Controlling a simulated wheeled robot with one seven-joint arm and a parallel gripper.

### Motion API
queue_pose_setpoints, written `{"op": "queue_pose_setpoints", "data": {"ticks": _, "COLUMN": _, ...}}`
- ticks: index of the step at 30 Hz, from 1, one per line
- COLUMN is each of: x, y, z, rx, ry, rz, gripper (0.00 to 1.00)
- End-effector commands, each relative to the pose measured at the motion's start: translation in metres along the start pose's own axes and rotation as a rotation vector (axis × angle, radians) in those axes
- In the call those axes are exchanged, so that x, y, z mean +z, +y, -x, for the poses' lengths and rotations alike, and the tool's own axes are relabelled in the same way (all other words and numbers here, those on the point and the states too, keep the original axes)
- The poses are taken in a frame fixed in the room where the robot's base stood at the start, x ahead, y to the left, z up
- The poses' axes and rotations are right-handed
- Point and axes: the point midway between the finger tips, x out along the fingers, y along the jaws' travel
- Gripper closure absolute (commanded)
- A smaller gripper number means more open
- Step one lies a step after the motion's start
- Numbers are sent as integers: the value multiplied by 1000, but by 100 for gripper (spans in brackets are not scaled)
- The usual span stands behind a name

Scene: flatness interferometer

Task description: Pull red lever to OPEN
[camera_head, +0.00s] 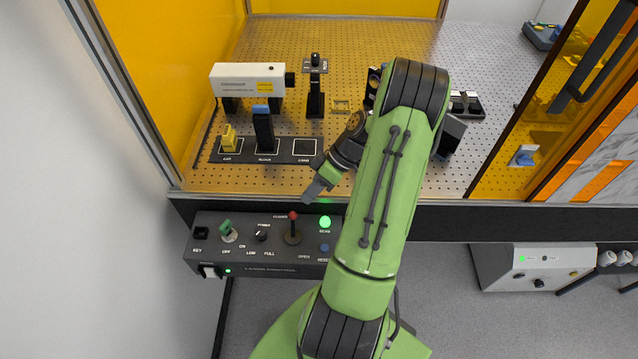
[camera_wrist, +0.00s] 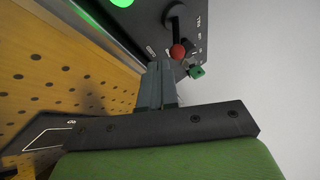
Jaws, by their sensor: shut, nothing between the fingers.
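The red lever has a red ball knob (camera_head: 293,215) on a dark stem above a round brown base on the laser control panel (camera_head: 210,256). Its knob points up toward the CLOSED label; the OPEN label is below and to the right of its base. My gripper (camera_head: 309,195) is shut and empty, just above and to the right of the knob in the head view. In the wrist view the shut fingertips (camera_wrist: 159,67) are close beside the red knob (camera_wrist: 177,51). I cannot tell whether they touch it.
The panel also has a green key switch (camera_head: 228,232), a black power knob (camera_head: 261,235) and a lit green SCAN button (camera_head: 325,222). Behind it lies a perforated optical table (camera_head: 285,185) with a labelled block rack (camera_head: 237,156) and a white laser box (camera_head: 247,79). Amber panels flank the table.

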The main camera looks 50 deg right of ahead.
Motion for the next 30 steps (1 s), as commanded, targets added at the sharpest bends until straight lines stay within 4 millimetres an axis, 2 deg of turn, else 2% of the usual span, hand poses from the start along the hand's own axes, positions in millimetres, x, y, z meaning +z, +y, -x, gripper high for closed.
{"op": "queue_pose_setpoints", "data": {"ticks": 3, "x": 0, "y": 0, "z": -21, "rx": -3, "ry": -1, "rz": 1, "gripper": 100}}
{"op": "queue_pose_setpoints", "data": {"ticks": 8, "x": 0, "y": 0, "z": -34, "rx": -1, "ry": -1, "rz": 0, "gripper": 100}}
{"op": "queue_pose_setpoints", "data": {"ticks": 30, "x": -1, "y": 0, "z": -32, "rx": 51, "ry": 10, "rz": 35, "gripper": 100}}
